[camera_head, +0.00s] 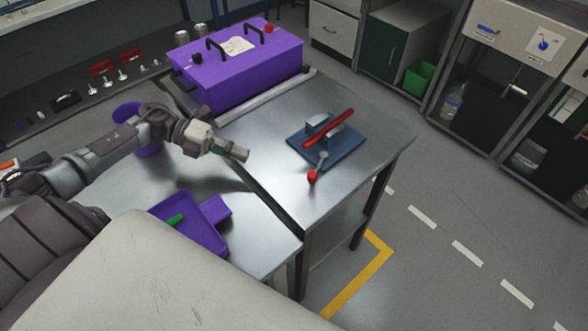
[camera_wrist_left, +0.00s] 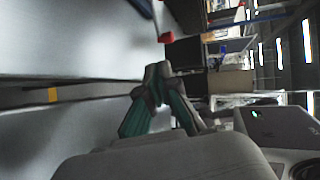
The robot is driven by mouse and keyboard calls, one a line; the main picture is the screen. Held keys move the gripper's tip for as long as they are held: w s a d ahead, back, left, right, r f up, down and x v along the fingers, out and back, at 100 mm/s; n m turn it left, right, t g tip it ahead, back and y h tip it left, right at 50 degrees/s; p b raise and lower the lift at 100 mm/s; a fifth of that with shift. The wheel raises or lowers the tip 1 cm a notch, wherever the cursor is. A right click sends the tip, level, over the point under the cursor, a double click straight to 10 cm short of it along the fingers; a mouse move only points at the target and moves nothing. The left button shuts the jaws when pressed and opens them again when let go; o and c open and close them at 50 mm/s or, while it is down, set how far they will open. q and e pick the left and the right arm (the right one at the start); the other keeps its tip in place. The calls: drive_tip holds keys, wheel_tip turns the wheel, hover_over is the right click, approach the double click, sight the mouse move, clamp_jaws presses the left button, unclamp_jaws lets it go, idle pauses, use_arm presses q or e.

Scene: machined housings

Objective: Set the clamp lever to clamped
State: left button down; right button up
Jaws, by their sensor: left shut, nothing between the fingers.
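The clamp fixture has a blue base plate (camera_head: 345,150) on the metal table, with a grey block and a long red bar (camera_head: 328,130) lying slanted across its top. The clamp lever (camera_head: 321,161) sticks out at the plate's near side and ends in a red knob (camera_head: 312,177) by the plate's near corner. A red spot that looks like the knob (camera_wrist_left: 167,37) shows in the left wrist view. My left gripper (camera_head: 246,155) is shut and empty, left of the fixture and apart from it; its fingertips (camera_wrist_left: 158,74) meet in the left wrist view. My right gripper is not in view.
A large purple box (camera_head: 240,75) with black handles stands at the table's back left. A purple tray (camera_head: 185,228) with a green item sits on the nearer table. The metal tabletop (camera_head: 270,125) around the fixture is clear. Cabinets stand beyond the aisle.

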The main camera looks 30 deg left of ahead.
use_arm(q)
drive_tip(key=p, duration=0.5)
approach(318, 166)
drive_tip(key=s+d, duration=0.2)
drive_tip(key=d, duration=0.1)
drive_tip(key=s+d, duration=0.1)
drive_tip(key=d, duration=0.1)
drive_tip(key=shift+d+f, duration=0.1)
drive_tip(key=shift+f, duration=0.05)
drive_tip(key=shift+d+f, duration=0.15)
drive_tip(key=shift+d, duration=0.25)
drive_tip(key=shift+w+d, duration=0.1)
drive_tip(key=shift+d, duration=0.05)
